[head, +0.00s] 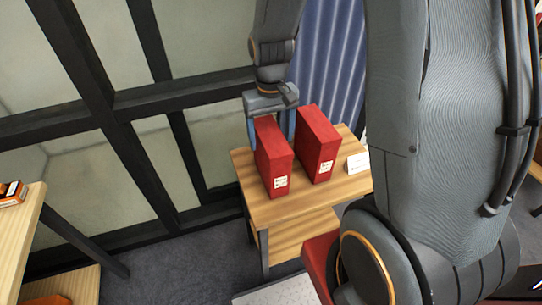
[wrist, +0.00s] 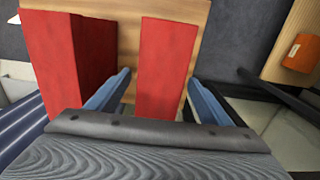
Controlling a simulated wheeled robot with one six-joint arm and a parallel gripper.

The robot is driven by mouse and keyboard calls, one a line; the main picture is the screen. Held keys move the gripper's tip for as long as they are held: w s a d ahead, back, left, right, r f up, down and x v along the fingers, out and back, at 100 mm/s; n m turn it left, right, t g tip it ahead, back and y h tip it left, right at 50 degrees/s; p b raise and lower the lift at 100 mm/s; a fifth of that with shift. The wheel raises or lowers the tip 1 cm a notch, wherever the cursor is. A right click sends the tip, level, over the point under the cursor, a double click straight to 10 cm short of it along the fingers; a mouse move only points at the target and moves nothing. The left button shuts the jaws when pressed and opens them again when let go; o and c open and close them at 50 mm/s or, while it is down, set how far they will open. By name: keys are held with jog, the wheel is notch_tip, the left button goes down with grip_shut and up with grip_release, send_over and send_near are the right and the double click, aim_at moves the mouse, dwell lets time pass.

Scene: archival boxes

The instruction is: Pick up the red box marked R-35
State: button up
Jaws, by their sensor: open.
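Two upright red boxes with small pale labels stand side by side on a wooden table. The labels are too small to read, so I cannot tell which is R-35. My gripper (head: 271,122) is open over the left red box (head: 273,160), one finger on each side of its top. The right red box (head: 318,147) stands beside it, with a finger in the gap between them. In the wrist view the straddled box (wrist: 163,65) lies between the blue fingers, with gaps showing, and the other box (wrist: 72,65) is at left.
The wooden table (head: 248,189) also holds a small white card (head: 358,162) at right. A dark-framed glass wall and a blue curtain (head: 325,60) are behind.

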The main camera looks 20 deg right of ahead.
jog(key=shift+f, duration=0.1)
grip_shut()
dwell(0.3)
